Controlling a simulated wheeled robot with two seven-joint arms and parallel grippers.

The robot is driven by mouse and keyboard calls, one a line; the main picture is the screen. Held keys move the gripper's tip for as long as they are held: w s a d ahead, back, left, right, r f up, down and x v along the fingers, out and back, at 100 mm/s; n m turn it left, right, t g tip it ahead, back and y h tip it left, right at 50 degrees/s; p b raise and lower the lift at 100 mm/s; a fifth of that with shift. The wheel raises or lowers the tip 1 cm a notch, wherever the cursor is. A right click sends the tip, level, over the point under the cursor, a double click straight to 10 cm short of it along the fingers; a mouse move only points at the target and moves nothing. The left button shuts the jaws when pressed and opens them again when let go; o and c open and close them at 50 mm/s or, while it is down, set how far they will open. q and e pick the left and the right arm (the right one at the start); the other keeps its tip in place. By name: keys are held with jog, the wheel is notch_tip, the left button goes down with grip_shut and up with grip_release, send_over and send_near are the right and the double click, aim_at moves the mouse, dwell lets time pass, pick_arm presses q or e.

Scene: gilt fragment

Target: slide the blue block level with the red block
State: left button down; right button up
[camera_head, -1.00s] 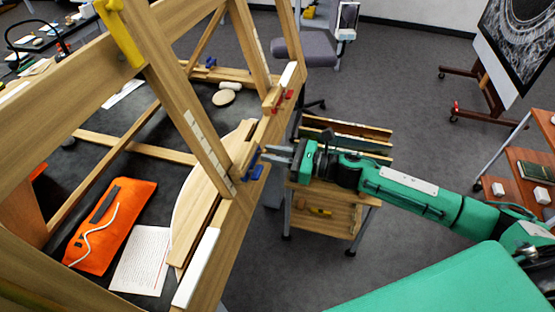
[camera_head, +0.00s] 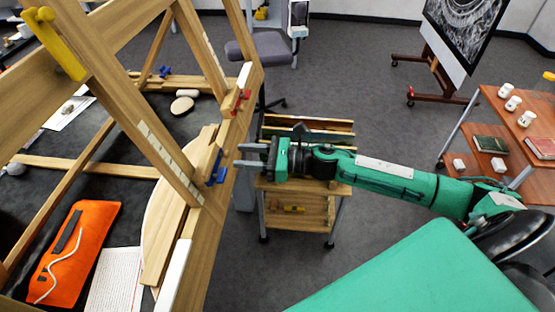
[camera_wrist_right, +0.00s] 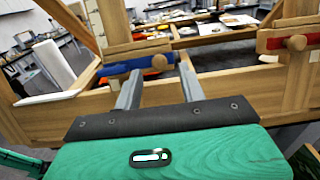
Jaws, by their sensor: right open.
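The blue block (camera_head: 216,166) sits on the wooden beam of the frame in the head view. The red block (camera_head: 236,102) sits farther back on the same beam, so the two are not level. My right gripper (camera_head: 243,156) is open beside the blue block. In the right wrist view the blue block (camera_wrist_right: 125,67) has a round wooden knob (camera_wrist_right: 158,63), which appears between the fingertips (camera_wrist_right: 159,70); contact cannot be told. The red block (camera_wrist_right: 283,38) with its own knob is at the right there. My left gripper is out of view.
The large wooden frame (camera_head: 215,235) fills the left side, with slanted posts close to my right gripper. A wooden cart (camera_head: 297,207) stands below my right arm. An orange pouch (camera_head: 75,240) lies inside the frame. Open grey floor (camera_head: 385,125) lies to the right.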

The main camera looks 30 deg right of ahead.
jog(key=b+v, duration=0.5)
jog(key=v, duration=0.6)
jog(key=shift+s, duration=0.1)
dwell(0.4)
